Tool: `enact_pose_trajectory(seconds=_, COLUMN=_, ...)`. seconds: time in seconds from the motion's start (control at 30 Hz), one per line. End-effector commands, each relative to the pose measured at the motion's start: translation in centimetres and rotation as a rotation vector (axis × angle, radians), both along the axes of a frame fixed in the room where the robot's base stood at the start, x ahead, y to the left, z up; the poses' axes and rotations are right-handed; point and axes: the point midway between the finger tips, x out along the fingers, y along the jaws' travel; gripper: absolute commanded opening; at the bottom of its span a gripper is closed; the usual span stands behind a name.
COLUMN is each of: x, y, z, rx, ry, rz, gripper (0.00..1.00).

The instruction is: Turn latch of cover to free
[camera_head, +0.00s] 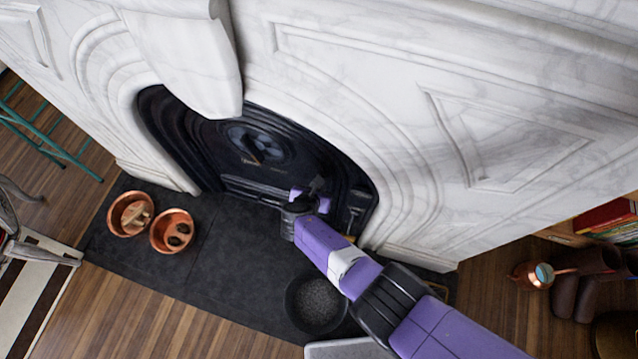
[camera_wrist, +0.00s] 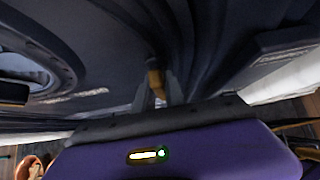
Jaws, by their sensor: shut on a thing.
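The black fireplace cover (camera_head: 215,142) fills the arched marble opening and has a round ornamental disc (camera_head: 257,145) with a brass-coloured piece on it. My gripper (camera_head: 318,185) is at the right part of the cover, reached from the lower right. In the wrist view my gripper's fingertips (camera_wrist: 159,98) are shut on a small brass-coloured piece, which looks like the latch (camera_wrist: 155,80), against the dark cover. The latch is hidden by my gripper in the head view, and its exact turn angle is hard to tell. The disc's edge shows at left in the wrist view (camera_wrist: 40,72).
White marble surround (camera_head: 330,75) frames the opening closely. Two copper pots (camera_head: 157,232) stand left on the dark hearth (camera_head: 225,260). A black round pan of grey grit (camera_head: 316,303) stands below my arm. A copper pot with a handle (camera_head: 530,275) is on the right floor.

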Motion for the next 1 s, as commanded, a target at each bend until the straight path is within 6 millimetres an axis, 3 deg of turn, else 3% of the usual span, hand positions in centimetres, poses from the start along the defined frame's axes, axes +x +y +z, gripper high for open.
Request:
enact_pose_trajectory(seconds=0.07, x=0.2, y=0.2, z=0.1, rx=0.001, ry=-0.003, rz=0.006, gripper=0.0)
enact_pose_trajectory(seconds=0.1, x=0.2, y=0.2, z=0.1, rx=0.001, ry=-0.003, rz=0.006, gripper=0.17)
enact_pose_trajectory(seconds=0.2, x=0.2, y=0.2, z=0.1, rx=0.001, ry=-0.004, rz=0.005, gripper=0.36)
enact_pose_trajectory(seconds=0.57, x=-0.1, y=-0.1, z=0.4, rx=0.003, ry=-0.003, rz=-0.001, gripper=0.36)
enact_pose_trajectory(seconds=1.0, x=-4.0, y=2.0, z=4.7, rx=0.002, ry=-0.004, rz=0.001, gripper=0.36)
